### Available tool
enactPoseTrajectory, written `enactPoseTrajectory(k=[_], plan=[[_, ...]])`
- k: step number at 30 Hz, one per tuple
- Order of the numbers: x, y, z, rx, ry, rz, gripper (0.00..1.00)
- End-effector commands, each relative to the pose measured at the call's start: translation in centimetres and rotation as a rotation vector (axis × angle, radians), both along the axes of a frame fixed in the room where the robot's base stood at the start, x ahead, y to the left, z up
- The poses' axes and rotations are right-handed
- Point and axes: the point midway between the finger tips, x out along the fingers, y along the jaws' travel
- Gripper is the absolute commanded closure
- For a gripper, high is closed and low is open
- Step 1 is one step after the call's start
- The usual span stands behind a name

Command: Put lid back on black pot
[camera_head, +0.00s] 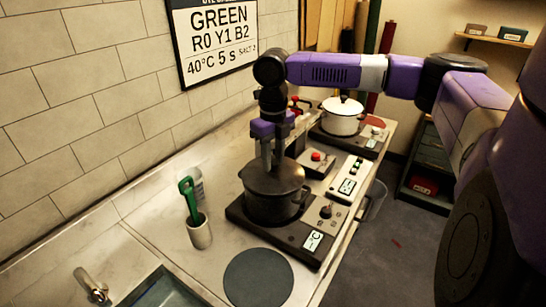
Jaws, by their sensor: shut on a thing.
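The black pot (272,205) stands on a black hot plate in the middle of the counter. Its dark lid (290,176) is at the top of the pot, under my gripper. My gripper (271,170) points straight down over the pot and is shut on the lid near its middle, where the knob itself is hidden. The lid looks close to level and at or very near the rim. I cannot tell whether it is fully seated.
A black hot plate (296,243) with a display carries the pot. A dark round mat (258,278) lies in front. A cup with a green-handled tool (199,232) stands left. A white pot (342,117) is on another plate behind. A sink (170,292) is at lower left.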

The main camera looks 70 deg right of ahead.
Motion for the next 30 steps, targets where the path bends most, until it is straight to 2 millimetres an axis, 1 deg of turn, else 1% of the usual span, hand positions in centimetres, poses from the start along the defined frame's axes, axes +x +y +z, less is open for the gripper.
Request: enactPoseTrajectory(k=[12, 13, 16, 17, 23, 24, 27, 30], plan=[[0.0, -0.02, 0.03, 0.0, -0.001, 0.0, 1.0], [0.0, -0.02, 0.02, 0.0, 0.0, 0.0, 0.69], [0.0, -0.01, 0.02, 0.0, 0.0, 0.0, 0.49], [0.0, -0.01, 0.02, 0.0, 0.0, 0.0, 0.45], [0.0, -0.01, 0.0, 0.0, 0.0, 0.0, 0.45], [-0.01, 0.0, -0.03, 0.0, 0.0, 0.0, 0.41], [-0.01, 0.0, -0.03, 0.0, 0.0, 0.0, 0.23], [-0.01, 0.0, -0.03, 0.0, 0.0, 0.0, 0.23]])
